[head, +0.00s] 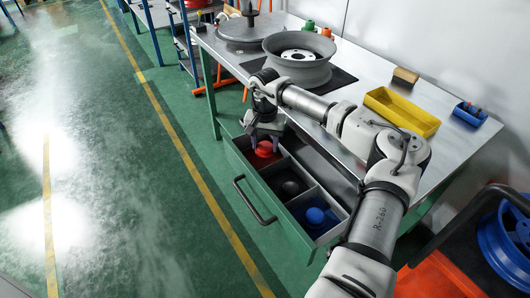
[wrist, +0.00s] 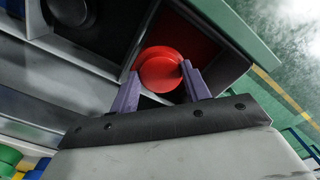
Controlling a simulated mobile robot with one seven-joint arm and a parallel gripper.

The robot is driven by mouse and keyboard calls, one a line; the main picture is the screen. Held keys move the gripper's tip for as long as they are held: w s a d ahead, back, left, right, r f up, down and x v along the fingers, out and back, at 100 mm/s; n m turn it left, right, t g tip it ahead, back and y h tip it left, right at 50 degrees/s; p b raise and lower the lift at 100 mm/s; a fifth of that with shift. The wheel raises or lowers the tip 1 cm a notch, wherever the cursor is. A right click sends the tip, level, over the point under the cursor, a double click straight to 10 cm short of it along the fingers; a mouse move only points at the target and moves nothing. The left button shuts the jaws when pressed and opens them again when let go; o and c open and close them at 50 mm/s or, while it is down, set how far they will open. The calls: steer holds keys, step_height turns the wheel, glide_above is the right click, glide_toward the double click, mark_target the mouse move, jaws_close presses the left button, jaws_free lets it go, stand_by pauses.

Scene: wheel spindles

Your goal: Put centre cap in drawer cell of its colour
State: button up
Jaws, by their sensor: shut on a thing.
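A red centre cap (head: 264,150) is between the fingers of my gripper (head: 265,140), at the far cell of the open drawer (head: 246,172). In the wrist view the purple fingers (wrist: 161,92) are shut on either side of the round red cap (wrist: 160,70), over a cell with a red floor (wrist: 196,48). Whether the cap touches that floor I cannot tell. The middle cell holds a black cap (head: 290,187), also seen in the wrist view (wrist: 68,8). The near cell holds a blue cap (head: 315,215).
The drawer hangs under a metal workbench (head: 350,85). On the bench are a grey wheel rim (head: 300,70), a yellow bin (head: 400,112), a small blue tray (head: 470,114) and a wooden block (head: 405,75). Thin dividers separate the cells. Green floor left of the drawer is clear.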

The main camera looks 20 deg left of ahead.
mark_target(265, 154)
steer(key=shift+f+p, duration=0.3)
steer(key=shift+f, duration=2.25)
steer(key=o, duration=0.7)
steer(key=shift+f, duration=0.1)
step_height(265, 154, up, 12)
steer(key=shift+r+b, duration=0.15)
steer(key=shift+b, duration=0.95)
